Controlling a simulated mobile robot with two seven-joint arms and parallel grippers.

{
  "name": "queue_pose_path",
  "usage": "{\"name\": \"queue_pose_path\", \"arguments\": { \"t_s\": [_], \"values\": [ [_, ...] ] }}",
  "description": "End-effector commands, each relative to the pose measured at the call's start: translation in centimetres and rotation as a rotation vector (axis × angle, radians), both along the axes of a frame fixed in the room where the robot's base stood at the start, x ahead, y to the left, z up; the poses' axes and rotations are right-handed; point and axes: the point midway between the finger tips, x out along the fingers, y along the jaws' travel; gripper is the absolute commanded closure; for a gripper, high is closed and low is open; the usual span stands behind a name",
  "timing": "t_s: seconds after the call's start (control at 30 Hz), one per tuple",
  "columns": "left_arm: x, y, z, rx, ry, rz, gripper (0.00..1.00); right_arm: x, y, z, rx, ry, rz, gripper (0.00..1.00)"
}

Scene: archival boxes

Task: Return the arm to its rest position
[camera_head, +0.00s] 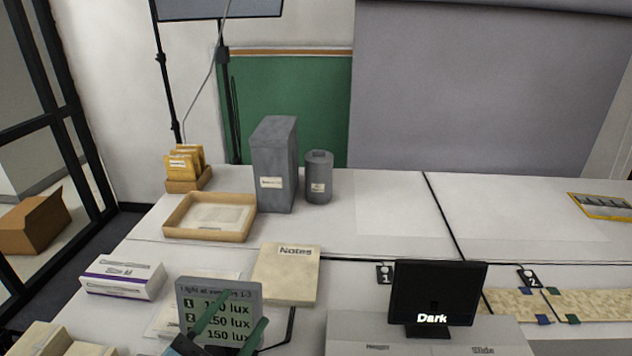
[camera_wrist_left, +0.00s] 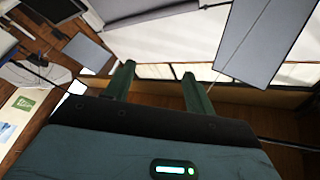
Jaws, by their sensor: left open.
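My left gripper (camera_head: 231,326) comes in at the bottom of the head view, in front of a grey sign with lux readings (camera_head: 238,293). Its two green fingers are spread apart with nothing between them. In the left wrist view the fingers (camera_wrist_left: 158,82) also stand apart and empty, facing the room with a light panel and wall beyond. My right gripper is in neither view.
A white box (camera_head: 122,278), a notes pad (camera_head: 286,274) and a dark monitor (camera_head: 437,293) stand on the near table. A wooden tray (camera_head: 247,229), a tall grey box (camera_head: 273,165) and a grey canister (camera_head: 318,178) stand behind. The table's back right is mostly clear.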

Motion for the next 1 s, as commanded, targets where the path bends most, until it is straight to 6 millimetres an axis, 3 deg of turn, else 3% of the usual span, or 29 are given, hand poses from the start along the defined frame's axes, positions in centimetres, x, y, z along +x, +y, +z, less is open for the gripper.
{"name": "queue_pose_path", "arguments": {
  "t_s": [0.13,0.27,0.37,0.5,0.7,1.0],
  "values": [
    [-0.1,5.1,-4.6,-0.102,0.260,0.263,0.45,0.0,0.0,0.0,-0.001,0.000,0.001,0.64],
    [-2.2,8.9,-10.0,-0.137,0.530,0.457,0.45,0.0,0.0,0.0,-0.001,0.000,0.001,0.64],
    [-5.3,11.0,-14.4,-0.138,0.760,0.575,0.45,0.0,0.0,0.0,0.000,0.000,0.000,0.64],
    [-11.3,12.5,-19.9,-0.108,1.095,0.680,0.45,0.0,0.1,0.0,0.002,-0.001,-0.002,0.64],
    [-18.4,12.7,-23.7,-0.055,1.423,0.714,0.45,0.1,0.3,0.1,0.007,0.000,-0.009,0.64],
    [-26.0,11.9,-25.4,0.011,1.739,0.683,0.45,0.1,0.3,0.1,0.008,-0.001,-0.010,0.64]
  ]
}}
